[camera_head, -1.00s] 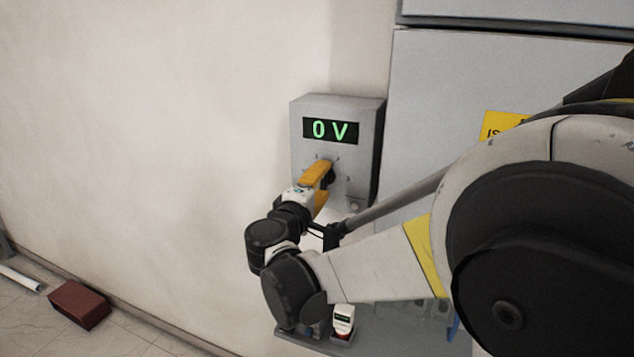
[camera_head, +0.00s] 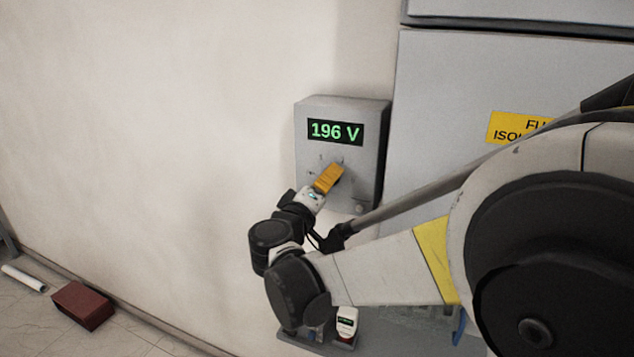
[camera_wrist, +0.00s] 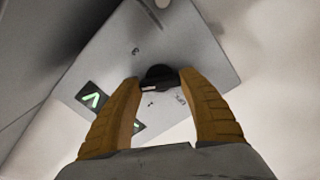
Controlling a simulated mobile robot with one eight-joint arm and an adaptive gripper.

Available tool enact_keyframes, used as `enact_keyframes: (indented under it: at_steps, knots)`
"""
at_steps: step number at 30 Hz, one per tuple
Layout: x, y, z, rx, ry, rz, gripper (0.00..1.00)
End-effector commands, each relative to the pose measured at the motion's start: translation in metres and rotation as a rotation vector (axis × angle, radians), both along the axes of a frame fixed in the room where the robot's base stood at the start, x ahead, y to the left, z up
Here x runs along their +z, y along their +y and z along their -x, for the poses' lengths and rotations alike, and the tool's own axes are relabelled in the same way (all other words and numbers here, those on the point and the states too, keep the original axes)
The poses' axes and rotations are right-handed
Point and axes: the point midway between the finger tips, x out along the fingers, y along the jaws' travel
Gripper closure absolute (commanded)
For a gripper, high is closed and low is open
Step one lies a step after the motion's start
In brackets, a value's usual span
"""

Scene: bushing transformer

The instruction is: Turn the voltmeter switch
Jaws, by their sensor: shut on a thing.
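The voltmeter (camera_head: 315,105) is a grey box on the wall, and its green display (camera_head: 335,132) reads 196 V. Its black switch knob (camera_wrist: 160,76) shows in the wrist view between the yellow fingers of my gripper (camera_wrist: 158,84). My gripper is shut on the knob. In the head view my gripper (camera_head: 333,172) is at the lower front of the box and hides most of the knob. In the wrist view the voltmeter's face (camera_wrist: 200,50) appears tilted, with position marks around the knob and part of the display at lower left.
A large grey cabinet (camera_head: 440,90) with a yellow label (camera_head: 515,127) stands right of the voltmeter. A small white device (camera_head: 346,322) sits on a tray below my arm. A dark red block (camera_head: 83,305) and a white tube (camera_head: 24,278) lie on the floor at left.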

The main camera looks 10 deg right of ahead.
Motion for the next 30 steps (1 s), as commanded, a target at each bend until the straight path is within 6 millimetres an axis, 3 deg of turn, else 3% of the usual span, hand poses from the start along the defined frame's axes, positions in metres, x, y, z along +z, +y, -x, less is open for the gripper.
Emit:
enact_keyframes:
  at_steps: [8, 9, 11, 23, 30]
  knots:
    - [0.001, 0.0, -0.001, 0.001, -0.001, 0.003, 0.81]
    - [0.001, 0.0, -0.001, 0.001, -0.001, 0.003, 0.45]
    - [0.001, 0.0, -0.001, 0.001, -0.001, 0.003, 0.28]
    - [0.001, 0.005, 0.005, 0.002, 0.0, 0.001, 0.28]
    - [0.001, 0.033, 0.042, 0.005, 0.0, 0.001, 0.28]
